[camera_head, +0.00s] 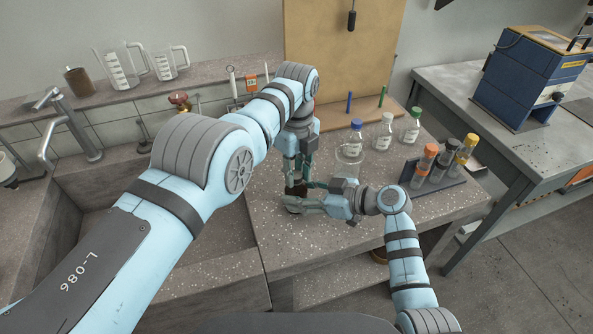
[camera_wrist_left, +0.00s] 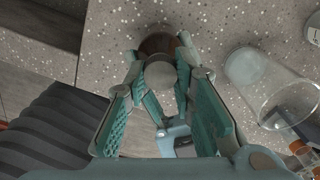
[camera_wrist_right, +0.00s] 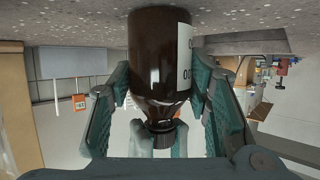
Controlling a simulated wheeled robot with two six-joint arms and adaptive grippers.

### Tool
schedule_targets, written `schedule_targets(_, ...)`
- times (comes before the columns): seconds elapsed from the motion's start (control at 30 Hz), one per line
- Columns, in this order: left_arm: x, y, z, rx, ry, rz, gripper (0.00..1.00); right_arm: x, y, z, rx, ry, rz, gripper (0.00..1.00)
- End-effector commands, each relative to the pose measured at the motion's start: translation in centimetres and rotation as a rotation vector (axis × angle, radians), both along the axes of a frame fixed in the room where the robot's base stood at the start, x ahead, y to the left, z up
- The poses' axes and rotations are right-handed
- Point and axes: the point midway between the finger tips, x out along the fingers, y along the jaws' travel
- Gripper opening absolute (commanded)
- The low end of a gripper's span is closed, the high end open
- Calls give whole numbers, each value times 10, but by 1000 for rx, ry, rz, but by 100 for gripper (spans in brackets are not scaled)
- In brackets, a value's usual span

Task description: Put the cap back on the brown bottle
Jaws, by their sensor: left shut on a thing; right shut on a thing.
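The brown bottle (camera_head: 298,189) stands upright near the bench's front left; it fills the middle of the right wrist view (camera_wrist_right: 158,60), which is upside down. My right gripper (camera_head: 308,197) is shut around its body from the side, a finger on each side of the glass (camera_wrist_right: 160,85). A dark ribbed cap (camera_wrist_right: 160,127) sits at the bottle's mouth, in line with the neck. My left gripper (camera_head: 297,178) comes from above, shut on the cap; in the left wrist view the cap's round top (camera_wrist_left: 160,74) lies between its fingertips. Whether the cap is threaded I cannot tell.
A clear beaker (camera_head: 349,151) stands close to the right of the grippers. Small bottles with blue, white and green (camera_head: 412,124) caps stand behind it. A rack (camera_head: 436,186) of capped tubes is at the right. A sink (camera_head: 100,215) lies left. The bench front is clear.

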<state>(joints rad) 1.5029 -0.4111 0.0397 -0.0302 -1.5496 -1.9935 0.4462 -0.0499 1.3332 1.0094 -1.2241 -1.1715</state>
Motion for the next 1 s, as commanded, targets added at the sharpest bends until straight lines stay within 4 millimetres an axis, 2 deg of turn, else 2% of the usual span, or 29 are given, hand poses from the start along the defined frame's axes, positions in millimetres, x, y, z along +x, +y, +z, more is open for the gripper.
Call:
schedule_targets(0.2,0,2,-2,4,3,3,7,0,0,0,1,-1,1,0)
schedule_targets(0.23,0,2,-2,4,3,3,28,0,0,0,1,-1,1,0)
schedule_targets(0.33,0,2,-2,3,3,4,43,0,0,0,0,-1,0,0)
schedule_targets(0.67,0,1,2,1,0,4,43,0,0,0,0,-1,0,0)
schedule_targets(1.0,1,1,42,2,-1,5,43,0,0,0,0,0,0,0)
